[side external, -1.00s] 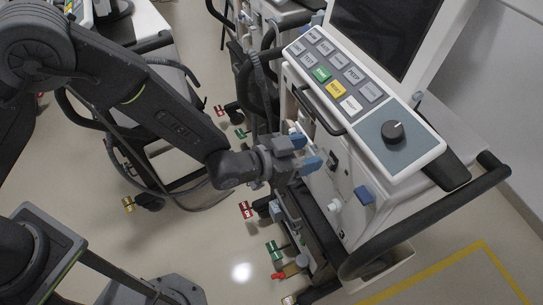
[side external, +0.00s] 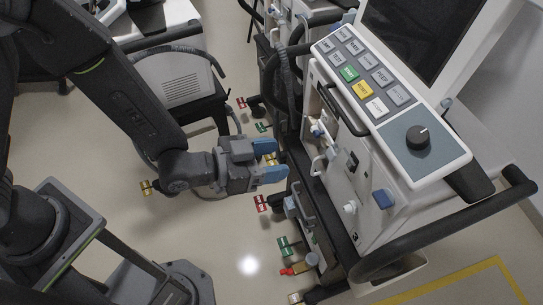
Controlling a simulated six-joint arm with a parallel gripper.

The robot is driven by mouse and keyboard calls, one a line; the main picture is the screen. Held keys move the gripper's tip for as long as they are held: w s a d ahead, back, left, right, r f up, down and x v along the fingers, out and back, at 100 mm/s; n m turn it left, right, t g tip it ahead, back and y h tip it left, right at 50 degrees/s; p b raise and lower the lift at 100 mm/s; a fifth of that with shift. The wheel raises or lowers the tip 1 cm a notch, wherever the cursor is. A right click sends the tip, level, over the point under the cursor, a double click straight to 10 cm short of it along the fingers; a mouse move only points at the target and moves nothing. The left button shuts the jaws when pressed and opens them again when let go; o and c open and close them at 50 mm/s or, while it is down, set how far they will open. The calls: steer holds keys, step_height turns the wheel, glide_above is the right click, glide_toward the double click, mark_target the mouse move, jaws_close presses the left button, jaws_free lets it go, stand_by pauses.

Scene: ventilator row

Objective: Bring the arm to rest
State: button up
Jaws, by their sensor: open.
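My gripper (side external: 272,166) is in the middle of the side external view, left of the nearest ventilator (side external: 385,150). Its blue-tipped jaws point right, toward the ventilator's front. The jaws are open and I see nothing between them. A gap of floor shows between the fingertips and the ventilator's front face. The ventilator has a sloped key panel (side external: 364,80) with grey, green and yellow keys, a black knob (side external: 417,136) and a dark screen (side external: 416,30).
A black rail (side external: 450,235) curves around the ventilator's near side. Red and green caster pedals (side external: 262,203) sit low by its base. Other carts (side external: 180,85) stand behind my arm. Pale floor (side external: 215,240) lies open below the gripper, and a yellow floor line (side external: 440,283) runs at the lower right.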

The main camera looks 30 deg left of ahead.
steer(key=shift+r, duration=0.1)
steer(key=w+a+r+n+g+y, duration=0.1)
steer(key=a+r+n+y, duration=0.1)
steer(key=a+r+y, duration=0.35)
steer(key=a+r+n+y, duration=0.2)
steer(key=a+r, duration=0.4)
steer(key=a, duration=0.5)
steer(key=s+a+r+n+g+y, duration=0.2)
steer(key=s+a+r+n+g, duration=0.2)
steer(key=s+a, duration=0.5)
steer(key=s+r+g, duration=0.1)
steer(key=s, duration=0.5)
steer(key=shift+a+r+y, duration=0.15)
steer(key=shift+a+y, duration=0.2)
steer(key=shift+a, duration=0.05)
